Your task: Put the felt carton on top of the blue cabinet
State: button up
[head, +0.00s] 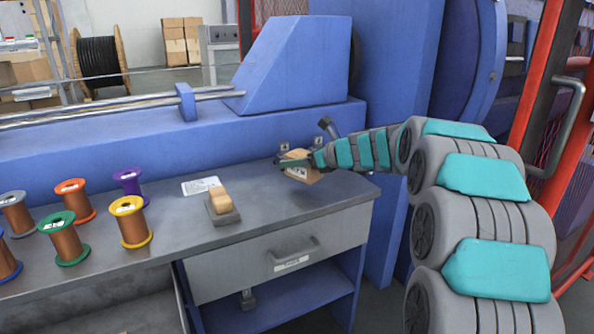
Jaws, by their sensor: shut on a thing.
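My gripper (294,162) is shut on a small tan cardboard carton (306,176) with a white label, near the right end of the grey workbench top. The carton looks slightly tilted, with a shadow below it, and seems held just above the bench. The fingers cover part of its upper side. A tall blue cabinet-like body (388,75) stands behind and to the right of my gripper; its top is out of view. A lower blue housing (295,60) with a sloped side stands behind the bench. Which of these is the blue cabinet I cannot tell.
Several wire spools, such as a yellow one (132,222), stand on the left of the bench (265,205). A wooden-topped block (222,202) and a white card (201,186) lie mid-bench. A dark handle (327,126) rises behind my gripper. A red frame (535,90) stands at right.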

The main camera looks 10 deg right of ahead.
aim_at(298, 170)
jog(key=shift+w+d+f, duration=0.1)
jog(key=shift+w+f, duration=0.1)
jog(key=shift+f, duration=1.65)
jog(key=o, duration=1.4)
jog(key=shift+f+b, duration=0.1)
jog(key=shift+b, duration=0.2)
jog(key=shift+s+d+r, duration=0.15)
jog(key=shift+s+r, duration=0.05)
jog(key=shift+r, duration=0.1)
jog(key=v, duration=1.1)
jog(key=shift+s+d, duration=0.15)
